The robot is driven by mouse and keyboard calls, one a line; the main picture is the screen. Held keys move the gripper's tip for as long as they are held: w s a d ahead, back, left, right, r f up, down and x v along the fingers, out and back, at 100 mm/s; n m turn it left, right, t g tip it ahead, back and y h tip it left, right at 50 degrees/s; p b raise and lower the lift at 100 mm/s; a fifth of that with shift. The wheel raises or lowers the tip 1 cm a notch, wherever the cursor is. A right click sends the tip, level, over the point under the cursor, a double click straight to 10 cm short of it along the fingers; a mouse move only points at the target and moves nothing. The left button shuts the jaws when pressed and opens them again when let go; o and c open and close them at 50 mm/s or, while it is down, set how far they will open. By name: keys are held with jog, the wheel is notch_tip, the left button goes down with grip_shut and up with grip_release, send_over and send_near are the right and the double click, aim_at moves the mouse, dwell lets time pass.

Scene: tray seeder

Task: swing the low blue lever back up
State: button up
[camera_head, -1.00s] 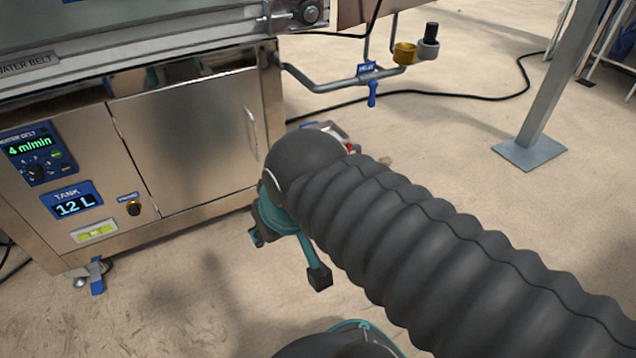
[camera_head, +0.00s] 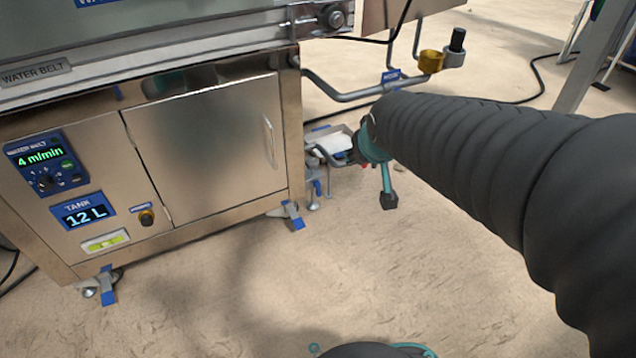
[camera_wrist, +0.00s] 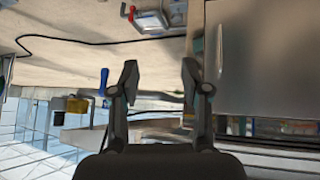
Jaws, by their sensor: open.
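My gripper (camera_wrist: 160,82) is open and empty in the wrist view, which is upside down. In that view a blue lever (camera_wrist: 103,82) on the pipe valve stands left of the fingers, apart from them. In the head view my arm hides this lever; only the blue tag (camera_head: 390,76) by the valve shows, and my fingers cannot be made out. Other blue levers show low at the cabinet's feet: one at the front left caster (camera_head: 108,290), one at the front right caster (camera_head: 293,217), and one farther back (camera_head: 317,188). I cannot tell which one the task means.
The steel cabinet (camera_head: 205,150) fills the left of the head view. A red-handled part (camera_wrist: 131,12) and a black cable (camera_wrist: 75,42) show on the floor side. Front floor is clear.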

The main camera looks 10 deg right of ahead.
jog(key=w+d+f+n+t, duration=0.1)
jog(key=w+f, duration=0.1)
jog(key=w, duration=0.5)
jog(key=w+d+f+t, duration=0.1)
jog(key=w+f, duration=0.1)
jog(key=w, duration=0.6)
jog(key=n+t+y+p, duration=0.2)
jog(key=n+t+y, duration=0.1)
jog(key=t+y, duration=0.15)
send_over(320, 194)
jog(key=s+d, duration=0.3)
jog(key=s, duration=0.1)
notch_tip(320, 194, down, 23)
notch_tip(320, 194, down, 20)
jog(key=s+t+y+b, duration=0.2)
jog(key=s+t, duration=0.1)
jog(key=shift+n+g, duration=0.25)
jog(key=shift+n, duration=0.05)
jog(key=x, duration=0.7)
jog(key=shift+s+a+f, duration=0.1)
jog(key=shift+a+f, duration=0.05)
jog(key=shift+a, duration=0.2)
jog(key=shift+w+a+b, duration=0.15)
jog(key=shift+w+b, duration=0.15)
jog(key=shift+w, duration=0.3)
